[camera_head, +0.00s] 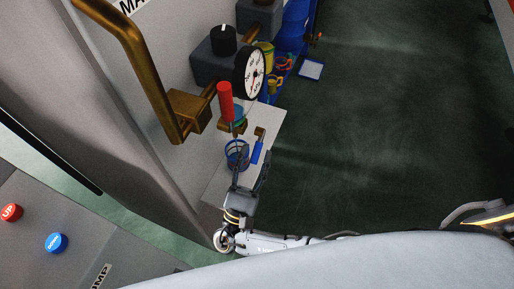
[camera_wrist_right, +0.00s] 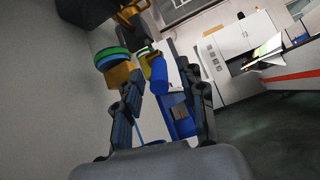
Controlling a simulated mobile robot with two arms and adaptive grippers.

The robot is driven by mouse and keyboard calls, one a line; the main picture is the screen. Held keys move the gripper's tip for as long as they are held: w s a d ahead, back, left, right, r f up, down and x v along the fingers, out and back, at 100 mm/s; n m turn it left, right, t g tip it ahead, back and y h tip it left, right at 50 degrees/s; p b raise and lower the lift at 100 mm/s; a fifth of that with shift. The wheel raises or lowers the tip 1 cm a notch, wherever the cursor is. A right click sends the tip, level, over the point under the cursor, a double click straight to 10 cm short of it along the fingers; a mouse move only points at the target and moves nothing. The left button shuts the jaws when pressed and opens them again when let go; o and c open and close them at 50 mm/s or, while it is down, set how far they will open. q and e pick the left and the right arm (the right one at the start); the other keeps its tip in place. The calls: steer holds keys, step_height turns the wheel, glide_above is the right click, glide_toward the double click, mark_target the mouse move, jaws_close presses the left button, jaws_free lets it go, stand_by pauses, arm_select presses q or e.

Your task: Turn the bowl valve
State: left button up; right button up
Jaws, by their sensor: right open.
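A small round blue bowl-like cage (camera_head: 236,157) stands on the white panel by the wall in the head view. Beside it is a valve with a blue lever handle (camera_head: 257,152) and a brass end. I cannot tell for certain which part is the bowl valve. My right gripper (camera_head: 251,168) is open, its fingers pointing up toward the bowl and blue handle. In the right wrist view, a blue handle (camera_wrist_right: 159,75) shows between the open fingers of the right gripper (camera_wrist_right: 164,90), with a green and blue ring (camera_wrist_right: 112,58) to the left. Contact cannot be told.
A red handle (camera_head: 225,101) and a dial gauge (camera_head: 250,72) stand just beyond the valve. A large brass handle (camera_head: 131,60) juts out on the left. Red and blue buttons (camera_head: 57,243) sit at lower left. The green floor (camera_head: 400,110) on the right is mostly clear.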

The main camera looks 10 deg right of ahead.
mark_target(252, 166)
steer(key=shift+v, duration=2.6)
